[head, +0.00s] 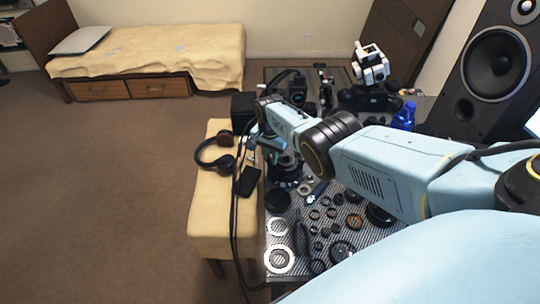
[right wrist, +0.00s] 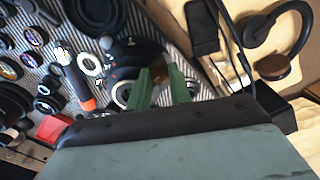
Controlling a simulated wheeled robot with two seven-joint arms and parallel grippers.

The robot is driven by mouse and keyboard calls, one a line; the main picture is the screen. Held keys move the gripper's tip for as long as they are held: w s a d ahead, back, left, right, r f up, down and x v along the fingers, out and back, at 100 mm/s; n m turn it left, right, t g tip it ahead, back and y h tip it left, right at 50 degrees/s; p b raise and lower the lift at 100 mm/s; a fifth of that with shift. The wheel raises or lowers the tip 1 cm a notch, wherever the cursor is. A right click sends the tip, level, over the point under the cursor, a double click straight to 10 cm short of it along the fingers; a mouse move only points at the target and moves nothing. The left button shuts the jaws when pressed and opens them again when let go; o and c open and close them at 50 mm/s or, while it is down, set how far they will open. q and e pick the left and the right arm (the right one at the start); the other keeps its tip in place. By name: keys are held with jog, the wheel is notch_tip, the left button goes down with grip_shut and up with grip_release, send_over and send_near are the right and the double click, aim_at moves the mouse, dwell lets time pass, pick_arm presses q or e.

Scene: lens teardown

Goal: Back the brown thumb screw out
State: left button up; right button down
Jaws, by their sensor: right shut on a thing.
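My right gripper (head: 268,153) reaches down over the left edge of the worktable in the head view. In the right wrist view its two green fingers (right wrist: 162,88) are shut on a small brownish piece, which I take to be the brown thumb screw (right wrist: 160,94). The fingers hide most of it, and I cannot tell how far it stands in its hole. A dark round lens body (head: 286,168) is beside and below the gripper; it also shows in the right wrist view (right wrist: 127,72) just left of the fingers. My left gripper is not in view.
Many loose rings and lens parts lie on the striped mat (head: 345,180). Headphones (head: 217,155) and a dark phone-like item (head: 247,181) rest on the beige bench (head: 212,215). A blue bottle (head: 404,117) stands farther right.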

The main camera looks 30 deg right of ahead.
aim_at(269, 159)
jog(key=n, duration=1.3)
dwell(0.5)
jog(key=c, duration=1.3)
grip_release()
jog(key=shift+o, duration=0.2)
jog(key=shift+r, duration=0.15)
jog(key=shift+r+p, duration=0.9)
jog(key=shift+p, duration=0.1)
notch_tip(269, 159, up, 6)
jog(key=p, duration=0.6)
jog(key=shift+a, duration=0.15)
